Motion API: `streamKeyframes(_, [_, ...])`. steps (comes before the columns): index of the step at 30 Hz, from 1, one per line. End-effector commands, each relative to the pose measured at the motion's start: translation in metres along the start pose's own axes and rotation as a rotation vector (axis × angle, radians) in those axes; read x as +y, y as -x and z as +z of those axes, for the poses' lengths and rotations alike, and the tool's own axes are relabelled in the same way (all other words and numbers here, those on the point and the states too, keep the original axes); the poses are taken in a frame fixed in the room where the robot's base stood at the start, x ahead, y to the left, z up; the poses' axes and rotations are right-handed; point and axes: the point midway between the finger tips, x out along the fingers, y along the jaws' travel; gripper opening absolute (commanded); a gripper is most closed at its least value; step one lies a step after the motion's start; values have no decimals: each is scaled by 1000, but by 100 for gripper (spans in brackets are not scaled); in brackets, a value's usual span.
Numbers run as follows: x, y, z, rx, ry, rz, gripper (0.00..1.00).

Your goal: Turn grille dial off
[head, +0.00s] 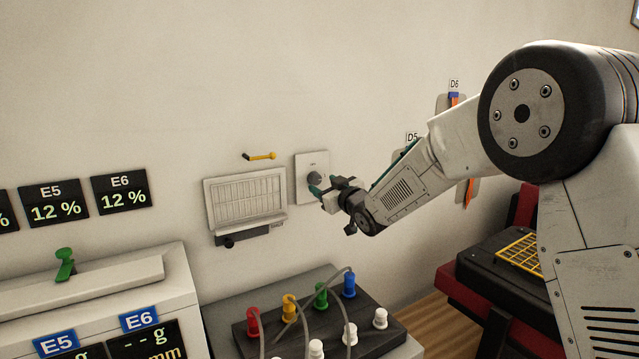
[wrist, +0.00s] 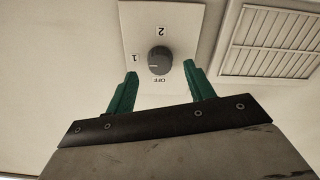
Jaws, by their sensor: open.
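The grille dial (wrist: 159,60) is a round dark grey knob on a white wall plate (wrist: 130,15) marked 1, 2 and OFF, which appears upside down in the wrist view. A light line on the knob points toward the 1 side. In the head view the dial (head: 315,178) sits on its plate (head: 312,160) right of the grille (head: 247,200). My gripper (wrist: 160,80) is open, its two green fingers to either side of the knob's OFF side, with visible gaps to it. In the head view my gripper (head: 318,189) is close in front of the dial.
A yellow-handled lever (head: 260,156) is on the wall above the grille. Below stands a dark block with coloured knobs (head: 321,296) and grey tubes. A white machine (head: 100,290) with E5 and E6 displays stands at the left. The wall around the plate is mostly bare.

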Motion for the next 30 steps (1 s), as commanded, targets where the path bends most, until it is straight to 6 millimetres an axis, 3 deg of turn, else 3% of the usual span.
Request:
streamKeyframes(7, [-1,-32,0,-1,0,-1,53])
streamKeyframes(17, [0,-38,0,-1,-1,0,53])
streamKeyframes(18, [0,-38,0,-1,-1,0,51])
streamKeyframes(23, [0,-38,0,-1,-1,0,9])
streamKeyframes(30, [0,-38,0,-2,9,1,9])
